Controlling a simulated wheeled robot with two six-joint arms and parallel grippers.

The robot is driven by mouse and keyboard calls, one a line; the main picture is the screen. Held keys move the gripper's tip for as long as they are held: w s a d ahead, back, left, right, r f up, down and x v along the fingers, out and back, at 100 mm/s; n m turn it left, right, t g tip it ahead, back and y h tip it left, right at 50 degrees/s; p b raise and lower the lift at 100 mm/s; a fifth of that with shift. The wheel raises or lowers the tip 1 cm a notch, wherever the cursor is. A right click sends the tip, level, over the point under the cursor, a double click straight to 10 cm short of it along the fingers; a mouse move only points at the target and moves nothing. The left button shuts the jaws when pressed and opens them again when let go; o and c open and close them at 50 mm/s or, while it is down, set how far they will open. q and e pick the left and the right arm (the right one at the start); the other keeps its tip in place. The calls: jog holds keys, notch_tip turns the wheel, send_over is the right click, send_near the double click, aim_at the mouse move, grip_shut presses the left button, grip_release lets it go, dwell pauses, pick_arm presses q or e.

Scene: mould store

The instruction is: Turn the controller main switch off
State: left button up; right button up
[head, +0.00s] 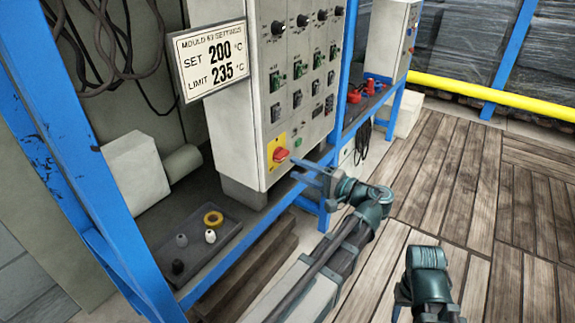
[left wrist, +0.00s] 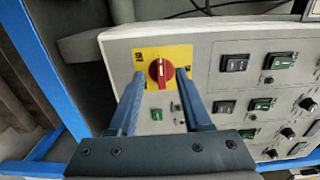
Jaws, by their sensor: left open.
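The controller (head: 255,110) is a light grey cabinet on a blue-framed shelf. Its main switch (head: 281,155) is a red rotary knob on a yellow plate (head: 274,150), low on the front panel. In the left wrist view the red knob (left wrist: 161,72) sits beyond and between my fingertips, with a pale mark on its handle. My left gripper (head: 300,170) is open, with its fingers pointing at the knob. The left wrist view shows the two blue fingers (left wrist: 160,85) spread on either side of the knob. I cannot tell whether they touch the plate. My right gripper is not clearly visible.
A sign (head: 211,62) reads set 200 °C, limit 235 °C. Green switches and black knobs (head: 303,69) fill the panel above. A dark tray (head: 200,250) on the lower shelf holds a yellow ring and small pieces. Blue posts (head: 75,150) flank the shelf. Wooden floor (head: 440,190) is clear at right.

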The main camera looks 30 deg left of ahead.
pick_arm(q)
jog(key=d, duration=0.8)
jog(key=shift+s+d, duration=0.35)
jog(key=shift+s, duration=0.05)
jog(key=s+a+f+g+h, duration=0.1)
jog(key=s+f+h, duration=0.2)
jog(key=f+h, duration=0.45)
jog(key=s+f+h, duration=0.3)
jog(key=f+h, duration=0.1)
jog(key=f, duration=0.7)
jog(key=s+d+f+m+h, duration=0.1)
jog(key=s+d+m+h, duration=0.2)
jog(key=d, duration=0.6)
jog(key=s+d+f+h, duration=0.2)
jog(key=s+d, duration=0.2)
jog(key=d, duration=0.5)
notch_tip(320, 180, up, 29)
jog(key=p, duration=2.9)
jog(key=shift+a, duration=0.3)
